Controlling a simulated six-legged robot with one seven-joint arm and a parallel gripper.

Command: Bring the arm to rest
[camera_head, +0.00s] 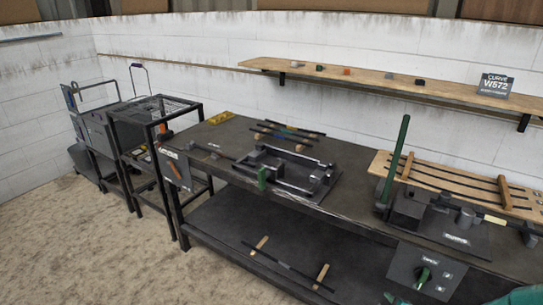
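My gripper is not in view, so I cannot see whether it is open or shut or whether it holds anything. A teal rounded shape at the bottom right corner is cut off by the frame, and I cannot tell what it is. The dark workbench (349,217) runs across the middle and right of the view. On it stand a dark metal frame fixture (290,187) and, at the right, a bending device with an upright green lever (396,160).
A grey control box with a green knob (424,278) hangs on the bench's front. A wooden rack (440,175) with dark rods lies behind the lever. A wall shelf (365,77) bears small blocks and a sign. Black stands (135,130) are at left. The floor (75,245) in front is clear.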

